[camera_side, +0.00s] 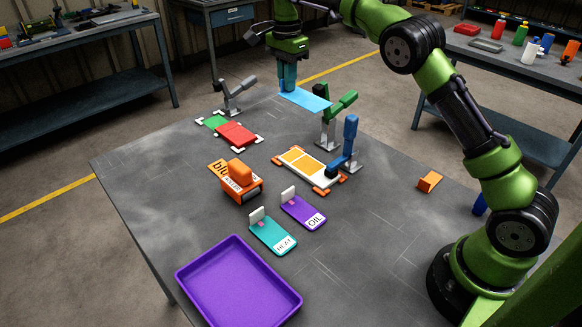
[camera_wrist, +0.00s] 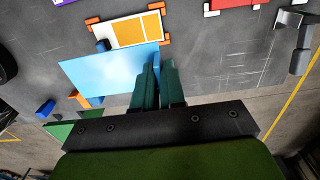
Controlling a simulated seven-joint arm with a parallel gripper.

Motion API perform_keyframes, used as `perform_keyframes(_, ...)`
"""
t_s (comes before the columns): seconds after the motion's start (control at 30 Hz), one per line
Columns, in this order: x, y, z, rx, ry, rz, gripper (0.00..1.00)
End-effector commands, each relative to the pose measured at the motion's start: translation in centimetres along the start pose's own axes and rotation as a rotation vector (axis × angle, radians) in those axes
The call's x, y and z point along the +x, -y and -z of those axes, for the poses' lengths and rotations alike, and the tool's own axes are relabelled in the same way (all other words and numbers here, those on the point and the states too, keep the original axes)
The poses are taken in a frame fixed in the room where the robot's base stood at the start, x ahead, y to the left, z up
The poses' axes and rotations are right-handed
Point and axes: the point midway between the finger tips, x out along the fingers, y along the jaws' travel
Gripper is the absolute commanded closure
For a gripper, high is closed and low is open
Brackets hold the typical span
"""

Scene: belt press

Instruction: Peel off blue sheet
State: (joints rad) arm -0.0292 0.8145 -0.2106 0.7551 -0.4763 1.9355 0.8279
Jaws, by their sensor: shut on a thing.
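The light blue sheet (camera_side: 306,99) hangs from my gripper (camera_side: 288,88) near the far edge of the table. My gripper is shut on one edge of the sheet. In the wrist view, the fingers (camera_wrist: 155,78) meet the right edge of the sheet (camera_wrist: 105,75), which spreads out to the left, off the table. A white plate with orange panels (camera_side: 308,164) lies between orange corner pieces on the table, apart from the sheet. It also shows in the wrist view (camera_wrist: 130,30), with its near edge close to the sheet in the picture.
A green lever (camera_side: 341,104) and a blue lever (camera_side: 349,137) stand beside the plate. Red (camera_side: 237,134) and green (camera_side: 214,122) pieces sit near a grey lever (camera_side: 233,95). An orange tool (camera_side: 241,180), two labelled tags and an empty purple tray (camera_side: 239,283) lie nearer the front.

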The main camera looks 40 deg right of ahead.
Motion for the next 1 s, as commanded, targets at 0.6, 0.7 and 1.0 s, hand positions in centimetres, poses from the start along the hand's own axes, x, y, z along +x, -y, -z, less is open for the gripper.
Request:
perform_keyframes(0.6,-1.3,-0.2,0.0,-0.001,0.000,0.001,1.00)
perform_keyframes(0.7,-1.4,-0.3,0.0,0.000,0.000,0.001,1.00)
perform_keyframes(1.0,-1.8,-0.4,0.0,0.000,0.000,0.001,1.00)
